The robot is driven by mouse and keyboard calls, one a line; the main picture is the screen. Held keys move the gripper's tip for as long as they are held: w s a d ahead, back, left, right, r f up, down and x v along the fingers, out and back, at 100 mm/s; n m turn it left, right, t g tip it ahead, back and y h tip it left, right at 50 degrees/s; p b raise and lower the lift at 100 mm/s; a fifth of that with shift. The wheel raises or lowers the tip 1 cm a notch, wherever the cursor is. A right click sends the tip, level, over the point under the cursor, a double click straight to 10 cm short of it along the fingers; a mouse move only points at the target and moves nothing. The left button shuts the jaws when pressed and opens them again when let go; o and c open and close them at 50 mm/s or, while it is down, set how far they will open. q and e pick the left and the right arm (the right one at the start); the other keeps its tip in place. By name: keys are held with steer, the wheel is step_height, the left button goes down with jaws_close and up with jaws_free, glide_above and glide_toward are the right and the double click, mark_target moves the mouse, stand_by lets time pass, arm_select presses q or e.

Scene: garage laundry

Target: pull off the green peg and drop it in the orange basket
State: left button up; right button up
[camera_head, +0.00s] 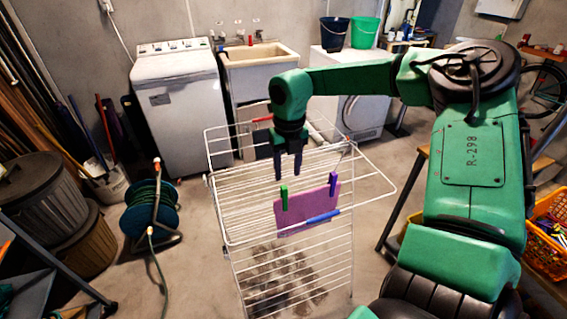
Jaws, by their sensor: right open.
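The green peg (284,198) stands upright, clipped on the left part of the top edge of a purple cloth (305,208) on the white drying rack (233,205). My right gripper (288,177) points down just above the green peg, with its fingers apart and nothing between them. It looks close to the peg but not closed on it. The orange basket (548,262) is at the right edge, partly cut off by the frame, with several colourful pegs inside. My left gripper does not show.
A purple-blue peg (333,185) is clipped on the same cloth to the right, and a blue peg (323,217) lies across its lower part. A dark cloth (262,140) hangs at the rack's back. A hose reel (150,210) stands on the floor at left.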

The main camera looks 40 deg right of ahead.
mark_target(284, 187)
steer(key=f, duration=0.1)
steer(key=w+f+b, duration=0.1)
steer(key=f, duration=0.2)
steer(key=shift+w, duration=0.25)
step_height(284, 187, down, 3)
steer(key=b, duration=0.3)
steer(key=shift+r, duration=0.1)
steer(key=shift+s+f+b, duration=0.15)
steer(key=shift+f+b, duration=0.6)
steer(key=shift+b, duration=0.3)
steer(key=shift+f, duration=0.15)
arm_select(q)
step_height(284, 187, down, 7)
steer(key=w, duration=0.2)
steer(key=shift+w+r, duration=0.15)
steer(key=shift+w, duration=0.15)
arm_select(e)
jaws_close()
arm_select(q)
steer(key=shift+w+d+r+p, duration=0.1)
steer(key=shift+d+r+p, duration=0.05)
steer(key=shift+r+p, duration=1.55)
arm_select(e)
steer(key=shift+r, duration=3.1)
